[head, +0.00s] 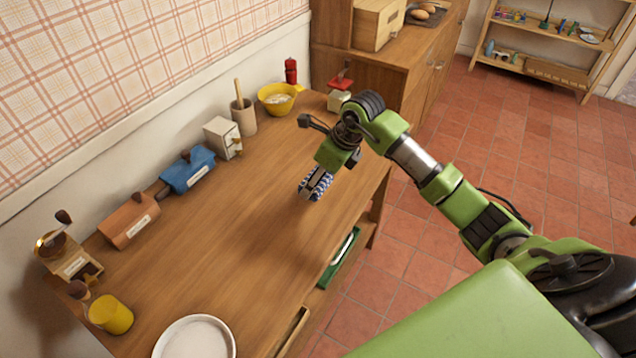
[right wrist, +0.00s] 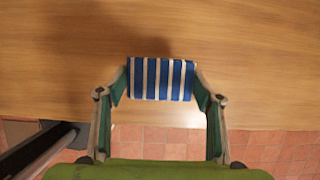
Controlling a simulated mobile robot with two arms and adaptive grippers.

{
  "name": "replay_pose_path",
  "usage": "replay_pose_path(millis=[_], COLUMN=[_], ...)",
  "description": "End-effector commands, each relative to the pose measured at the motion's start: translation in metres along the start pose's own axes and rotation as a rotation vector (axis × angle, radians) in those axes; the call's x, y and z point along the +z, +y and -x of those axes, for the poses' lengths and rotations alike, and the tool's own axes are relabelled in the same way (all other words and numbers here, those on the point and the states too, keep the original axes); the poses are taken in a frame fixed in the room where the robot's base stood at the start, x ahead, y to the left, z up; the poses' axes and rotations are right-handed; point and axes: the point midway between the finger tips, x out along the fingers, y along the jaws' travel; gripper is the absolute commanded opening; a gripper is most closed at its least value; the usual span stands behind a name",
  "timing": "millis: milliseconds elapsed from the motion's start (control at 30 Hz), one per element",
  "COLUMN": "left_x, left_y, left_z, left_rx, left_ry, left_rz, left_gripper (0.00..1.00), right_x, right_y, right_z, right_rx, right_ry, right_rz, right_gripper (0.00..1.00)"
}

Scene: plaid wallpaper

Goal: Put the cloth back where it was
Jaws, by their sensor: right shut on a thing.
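The cloth (head: 322,186) is a small folded piece with blue and white stripes. My right gripper (head: 314,190) is shut on it, over the right part of the wooden table (head: 230,230), near its front edge. In the right wrist view the cloth (right wrist: 161,79) lies straight between the two fingertips, with table behind it and red floor tiles below. A dark shadow falls on the wood beyond it. I cannot tell how far it is above the tabletop. My left gripper is not in view.
Along the wall stand a grinder (head: 70,258), brown (head: 129,220) and blue (head: 188,170) boxes, a white box (head: 222,137), a utensil pot (head: 243,116) and a yellow bowl (head: 278,98). The table's middle is clear.

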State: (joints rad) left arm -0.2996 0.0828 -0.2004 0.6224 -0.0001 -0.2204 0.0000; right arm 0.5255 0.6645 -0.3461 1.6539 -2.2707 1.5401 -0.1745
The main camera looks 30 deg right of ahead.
Motion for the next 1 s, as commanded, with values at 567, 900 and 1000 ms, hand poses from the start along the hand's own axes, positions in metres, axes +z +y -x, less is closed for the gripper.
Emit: replay_pose_path(millis=[567, 900, 1000], left_x=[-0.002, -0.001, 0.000], left_y=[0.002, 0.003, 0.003], left_z=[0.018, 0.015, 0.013], left_rx=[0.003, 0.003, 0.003], left_ry=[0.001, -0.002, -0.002], left_rz=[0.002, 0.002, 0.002], left_gripper=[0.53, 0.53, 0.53], right_x=[-0.008, -0.011, -0.011], right_y=[-0.021, -0.022, -0.021], right_z=[-0.056, -0.062, -0.063], right_rx=[0.001, -0.002, -0.002], right_ry=[-0.003, -0.003, -0.002], right_rz=[-0.001, 0.001, 0.002], right_gripper=[0.43, 0.43, 0.66])
